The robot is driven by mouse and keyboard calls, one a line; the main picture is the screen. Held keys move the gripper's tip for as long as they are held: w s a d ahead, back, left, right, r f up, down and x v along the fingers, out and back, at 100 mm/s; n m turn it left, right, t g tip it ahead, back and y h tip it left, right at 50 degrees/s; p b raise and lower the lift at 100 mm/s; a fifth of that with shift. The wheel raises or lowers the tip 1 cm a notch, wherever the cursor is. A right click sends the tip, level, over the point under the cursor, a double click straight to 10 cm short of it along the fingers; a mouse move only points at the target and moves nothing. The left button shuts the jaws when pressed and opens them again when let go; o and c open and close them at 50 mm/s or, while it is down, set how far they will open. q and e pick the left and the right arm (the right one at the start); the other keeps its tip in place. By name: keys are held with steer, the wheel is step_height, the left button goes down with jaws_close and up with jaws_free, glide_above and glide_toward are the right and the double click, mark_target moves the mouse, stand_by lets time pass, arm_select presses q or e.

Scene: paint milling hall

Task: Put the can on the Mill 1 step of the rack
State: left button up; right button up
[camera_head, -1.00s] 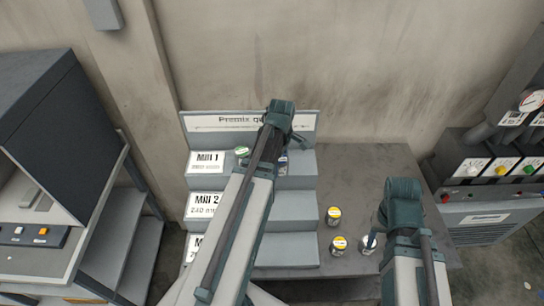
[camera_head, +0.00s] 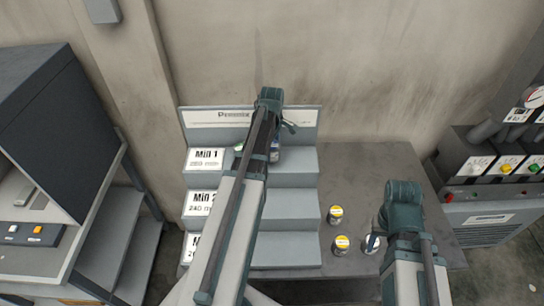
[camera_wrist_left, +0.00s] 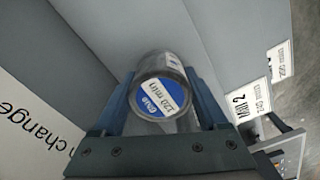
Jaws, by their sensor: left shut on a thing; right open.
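My left gripper (camera_wrist_left: 162,82) is shut on a can (camera_wrist_left: 160,97) with a blue and white lid reading 120 min, seen lid-on in the left wrist view. In the head view the can (camera_head: 274,154) is mostly hidden behind my left arm, at the upper part of the grey stepped rack (camera_head: 295,200). I cannot tell whether it touches the step. The Mill 1 label (camera_head: 206,158) is on the top step's left, with Mill 2 (camera_head: 203,203) below.
Two yellow-lidded cans (camera_head: 335,214) (camera_head: 341,244) stand on the table (camera_head: 375,165) right of the rack. A small blue and white object (camera_head: 371,243) shows beside my right gripper. A dark cabinet (camera_head: 50,110) is at left, and a panel with knobs (camera_head: 490,165) at right.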

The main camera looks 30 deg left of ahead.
arm_select(q)
steer(key=shift+f, duration=0.55)
steer(key=shift+r, duration=0.15)
arm_select(e)
steer(key=shift+f, duration=0.35)
arm_select(q)
steer(key=o, duration=1.5)
arm_select(e)
steer(key=shift+f, duration=0.15)
arm_select(q)
step_height(320, 180, up, 12)
steer(key=p, duration=1.2)
steer(key=shift+r, duration=0.1)
arm_select(e)
step_height(320, 180, up, 12)
